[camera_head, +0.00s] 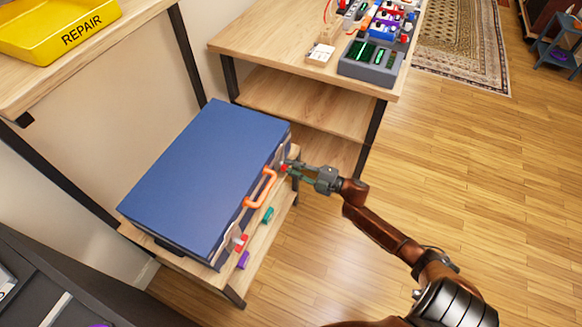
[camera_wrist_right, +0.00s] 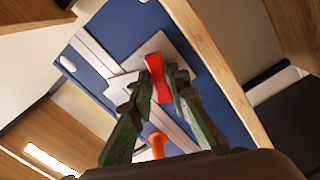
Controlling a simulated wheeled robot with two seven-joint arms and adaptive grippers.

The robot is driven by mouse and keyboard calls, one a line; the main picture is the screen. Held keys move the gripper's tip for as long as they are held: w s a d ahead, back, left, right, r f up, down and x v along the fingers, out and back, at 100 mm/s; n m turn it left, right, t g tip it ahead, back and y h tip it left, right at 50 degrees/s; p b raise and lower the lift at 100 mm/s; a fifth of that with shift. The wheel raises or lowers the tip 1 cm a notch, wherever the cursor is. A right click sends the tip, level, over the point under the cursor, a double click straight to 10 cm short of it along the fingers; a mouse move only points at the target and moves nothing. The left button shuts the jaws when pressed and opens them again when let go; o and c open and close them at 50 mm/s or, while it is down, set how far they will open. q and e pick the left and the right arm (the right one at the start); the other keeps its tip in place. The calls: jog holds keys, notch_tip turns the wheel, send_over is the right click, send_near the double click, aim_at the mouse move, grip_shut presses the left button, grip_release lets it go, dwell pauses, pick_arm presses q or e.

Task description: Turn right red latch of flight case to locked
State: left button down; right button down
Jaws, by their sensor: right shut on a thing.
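The blue flight case (camera_head: 205,175) lies closed on a low wooden shelf, with an orange handle (camera_head: 261,187) on its front side. The right red latch (camera_head: 284,168) is at the far end of that side, partly covered by my right gripper (camera_head: 290,167). In the right wrist view the red latch (camera_wrist_right: 158,78) stands on a pale plate, between the green fingers of my right gripper (camera_wrist_right: 163,88), which is shut on it. The other red latch (camera_head: 240,242) is at the near end of the case front. My left gripper is not in view.
A teal piece (camera_head: 267,216) and a purple piece (camera_head: 243,260) lie on the shelf edge in front of the case. A wooden table (camera_head: 270,37) with electronics stands behind. A yellow REPAIR tray (camera_head: 60,48) is upper left.

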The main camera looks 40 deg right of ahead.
jog(key=n, duration=0.3)
jog(key=shift+f+n, duration=0.15)
jog(key=shift+n, duration=0.15)
jog(key=shift+s+n, duration=0.1)
jog(key=shift+n, duration=0.3)
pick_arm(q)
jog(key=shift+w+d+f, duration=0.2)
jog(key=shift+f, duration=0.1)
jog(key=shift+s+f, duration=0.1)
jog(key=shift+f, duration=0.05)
pick_arm(e)
jog(key=c, duration=1.8)
grip_release()
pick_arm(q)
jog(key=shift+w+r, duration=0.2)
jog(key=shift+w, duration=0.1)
pick_arm(e)
jog(key=v, duration=1.2)
